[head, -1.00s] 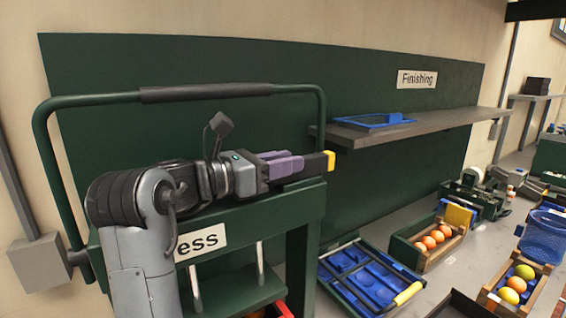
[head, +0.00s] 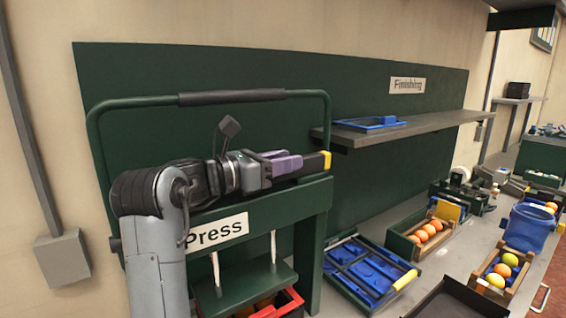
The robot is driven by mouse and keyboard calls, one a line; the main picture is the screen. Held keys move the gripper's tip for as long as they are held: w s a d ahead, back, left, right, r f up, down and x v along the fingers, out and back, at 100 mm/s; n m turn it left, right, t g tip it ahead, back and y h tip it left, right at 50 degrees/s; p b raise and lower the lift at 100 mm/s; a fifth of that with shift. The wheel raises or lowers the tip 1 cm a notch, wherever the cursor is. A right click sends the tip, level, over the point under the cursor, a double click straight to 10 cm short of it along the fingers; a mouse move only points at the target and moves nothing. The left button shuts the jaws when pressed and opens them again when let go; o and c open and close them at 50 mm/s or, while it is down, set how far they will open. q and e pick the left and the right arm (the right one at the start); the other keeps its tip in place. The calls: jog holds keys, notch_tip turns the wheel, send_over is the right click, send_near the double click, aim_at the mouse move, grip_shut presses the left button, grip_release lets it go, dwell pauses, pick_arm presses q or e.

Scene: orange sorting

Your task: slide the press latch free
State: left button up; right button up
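The press (head: 318,215) is a dark green frame with a "Press" label and a tall bar handle (head: 232,97). A dark bar with a yellow end (head: 327,160), which looks like the latch, lies along its top beam at the right corner.
A red crate (head: 291,303) with oranges sits under the press plate. Right of the press lie a blue tray (head: 345,288) with a yellow handle and a crate of oranges (head: 407,243). A shelf (head: 450,122) with a blue frame (head: 369,124) juts from the back panel.

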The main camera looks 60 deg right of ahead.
jog(key=shift+o, duration=1.2)
jog(key=shift+w+a, duration=0.1)
jog(key=shift+r, duration=0.6)
notch_tip(320, 180, up, 3)
jog(key=shift+f+p, duration=0.1)
jog(key=shift+p, duration=0.35)
jog(key=s+d+r, duration=0.1)
jog(key=s+r, duration=0.6)
jog(key=s, duration=0.4)
jog(key=shift+s+d, duration=0.3)
jog(key=shift+s, duration=0.05)
